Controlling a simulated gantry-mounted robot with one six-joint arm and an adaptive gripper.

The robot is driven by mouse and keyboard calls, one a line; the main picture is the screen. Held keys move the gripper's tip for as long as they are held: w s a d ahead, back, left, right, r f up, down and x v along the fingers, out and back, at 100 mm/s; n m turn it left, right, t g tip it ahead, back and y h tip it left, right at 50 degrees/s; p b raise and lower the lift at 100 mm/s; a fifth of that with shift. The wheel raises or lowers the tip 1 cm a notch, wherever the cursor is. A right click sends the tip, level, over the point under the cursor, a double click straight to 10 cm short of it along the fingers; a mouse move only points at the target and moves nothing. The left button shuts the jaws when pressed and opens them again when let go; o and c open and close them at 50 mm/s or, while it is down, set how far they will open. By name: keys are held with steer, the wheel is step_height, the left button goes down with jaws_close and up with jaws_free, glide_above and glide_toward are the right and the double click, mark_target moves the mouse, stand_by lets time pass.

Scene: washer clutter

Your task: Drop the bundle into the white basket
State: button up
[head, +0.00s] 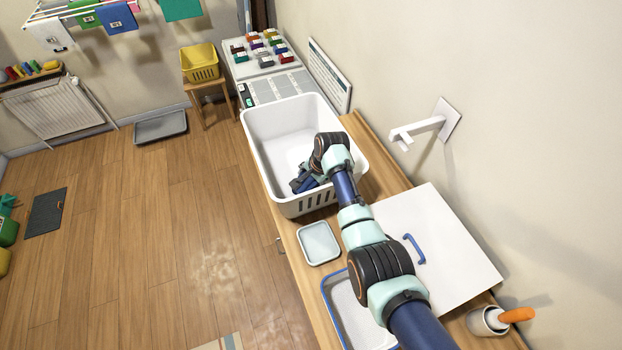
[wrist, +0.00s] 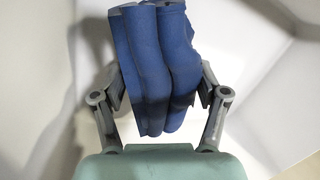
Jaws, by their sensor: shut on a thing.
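The bundle (wrist: 155,60) is a folded dark blue cloth in the wrist view. My gripper (wrist: 160,92) is shut on it, with one finger against each side. In the head view the bundle (head: 304,183) shows only in part beside my wrist, over the near end of the white basket (head: 262,150). The basket is a deep white tub with slotted sides, standing on the wooden counter. White basket walls surround the bundle in the wrist view. I cannot tell whether the bundle touches the basket floor. My wrist hides part of the basket's near right inside.
A small pale tray (head: 319,243) and a blue-rimmed tray (head: 345,318) lie on the counter nearer me. A white panel with a blue handle (head: 450,250) is to the right. A white wall bracket (head: 425,128) juts out right of the basket. Colored blocks (head: 265,45) stand behind.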

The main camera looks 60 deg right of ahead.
steer(key=shift+f, duration=0.45)
steer(key=o, duration=1.3)
steer(key=shift+r, duration=0.2)
steer(key=p+v, duration=0.2)
steer(key=v, duration=0.6)
steer(key=shift+r, duration=0.25)
steer(key=shift+w, duration=0.1)
